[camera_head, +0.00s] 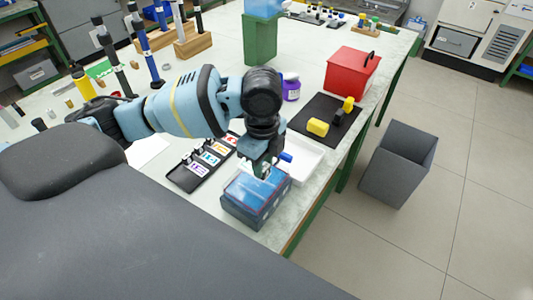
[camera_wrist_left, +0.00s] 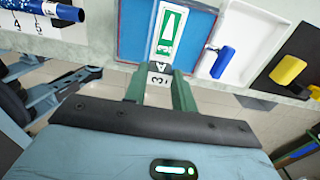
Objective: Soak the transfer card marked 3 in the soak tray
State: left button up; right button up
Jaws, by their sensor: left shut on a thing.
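The soak tray (camera_head: 238,208) is a blue box with blue liquid at the table's front edge; its blue inside fills the top of the left wrist view (camera_wrist_left: 132,34). My left gripper (camera_head: 262,171) points down over it. In the left wrist view its green fingers (camera_wrist_left: 160,92) are shut on the tab of the transfer card (camera_wrist_left: 171,32), a white strip with a green panel. The tab shows a 3. The card overlaps the tray's blue inside; I cannot tell how deep it sits. My right gripper is not in view.
A black rack (camera_head: 188,178) with marked cards lies left of the tray. A white tray (camera_head: 314,160) with a blue-handled tool is close on the right. Beyond are a black mat (camera_head: 325,107) with yellow items and a red box (camera_head: 352,75). A grey bin (camera_head: 397,165) stands on the floor.

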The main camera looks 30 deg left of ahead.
pick_arm(q)
notch_tip(320, 180, down, 2)
jog(key=shift+f+b, duration=0.15)
jog(key=shift+b, duration=0.35)
jog(key=shift+f, duration=1.95)
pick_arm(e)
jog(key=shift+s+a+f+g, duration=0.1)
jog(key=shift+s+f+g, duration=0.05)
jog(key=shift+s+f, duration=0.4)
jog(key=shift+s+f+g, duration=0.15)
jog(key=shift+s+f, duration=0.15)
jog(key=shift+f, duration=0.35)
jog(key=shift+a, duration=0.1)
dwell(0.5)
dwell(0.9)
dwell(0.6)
